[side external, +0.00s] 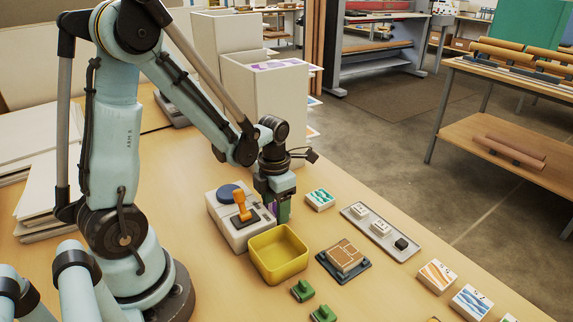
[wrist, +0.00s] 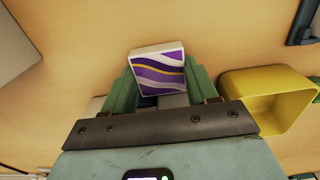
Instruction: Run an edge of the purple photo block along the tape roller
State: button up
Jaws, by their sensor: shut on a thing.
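My gripper (side external: 283,207) is shut on the purple photo block (wrist: 157,72), a white-edged block with purple, white and yellow waves. In the wrist view the block sits between the two green fingers, its printed face toward the camera. In the side external view it is mostly hidden by the fingers. The gripper is at the right side of a beige machine (side external: 229,222) with a round dark-blue disc (side external: 229,191) and an orange handle (side external: 242,207). I cannot tell which part is the tape roller, or whether the block touches the machine.
A yellow bin (side external: 278,262) stands close in front of the gripper; it also shows in the wrist view (wrist: 262,84). A green-patterned block (side external: 320,199), a grey tray (side external: 381,232) with small blocks, a dark stand (side external: 343,262) with a brown block, and green clamps (side external: 303,290) lie around.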

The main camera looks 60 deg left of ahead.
jog(key=shift+d, duration=0.2)
jog(key=shift+w, duration=0.15)
dwell(0.3)
jog(key=shift+w, duration=0.9)
jog(key=shift+r, duration=3.5)
